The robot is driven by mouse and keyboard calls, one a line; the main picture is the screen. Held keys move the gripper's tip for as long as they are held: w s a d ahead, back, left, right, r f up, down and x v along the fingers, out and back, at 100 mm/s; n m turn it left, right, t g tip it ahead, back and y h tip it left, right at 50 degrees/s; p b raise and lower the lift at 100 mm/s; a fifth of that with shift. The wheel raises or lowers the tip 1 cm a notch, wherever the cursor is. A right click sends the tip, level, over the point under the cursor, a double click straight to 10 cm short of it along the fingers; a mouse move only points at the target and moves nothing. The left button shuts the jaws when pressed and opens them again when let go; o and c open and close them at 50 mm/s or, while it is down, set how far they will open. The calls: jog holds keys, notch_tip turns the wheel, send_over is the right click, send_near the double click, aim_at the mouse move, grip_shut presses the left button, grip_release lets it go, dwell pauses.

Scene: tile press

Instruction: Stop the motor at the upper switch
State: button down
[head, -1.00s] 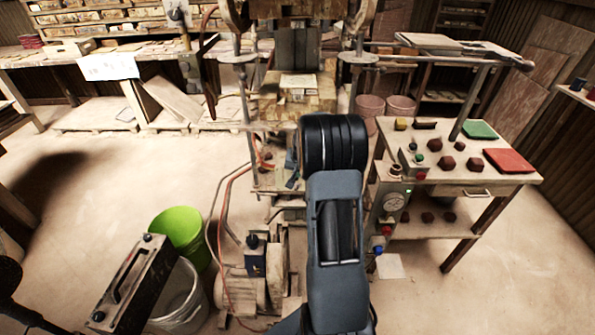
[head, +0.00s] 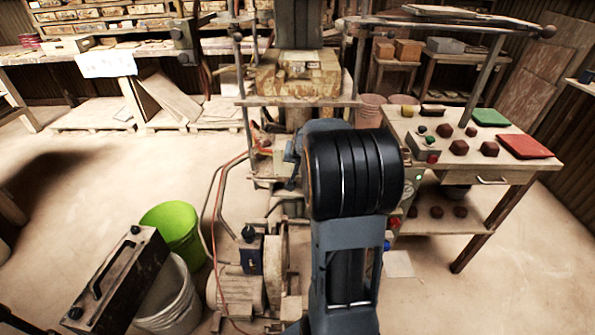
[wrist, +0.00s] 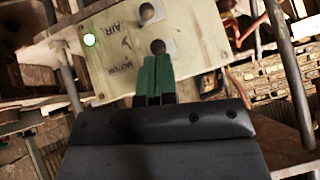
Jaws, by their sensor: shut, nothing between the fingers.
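In the wrist view a pale, worn panel (wrist: 190,50) bears the labels AIR and MOTOR. Its two dark toggle knobs are an AIR switch (wrist: 147,11) near the top edge and a MOTOR switch (wrist: 157,46) below it in the picture. A round green lamp (wrist: 89,40) is lit at the panel's left. My gripper (wrist: 157,60) has green fingers, shut and empty, with their tips right at the MOTOR knob; I cannot tell whether they touch. In the head view my arm hides the gripper and both switches. A motor (head: 238,287) sits low beside the press.
The press (head: 300,85) stands ahead with rods and hoses around it. A table (head: 475,165) with red pieces stands at right. A green bucket (head: 172,228), a white bucket (head: 172,300) and a black-handled box (head: 118,280) stand at left. Open floor lies at far left.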

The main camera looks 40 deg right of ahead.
jog(key=shift+s+a+f+t+h+b, duration=0.2)
jog(key=shift+f+t+h+b, duration=0.4)
jog(key=shift+b, duration=0.65)
jog(key=shift+r, duration=0.2)
jog(key=shift+r+p, duration=0.65)
jog(key=shift+r, duration=0.05)
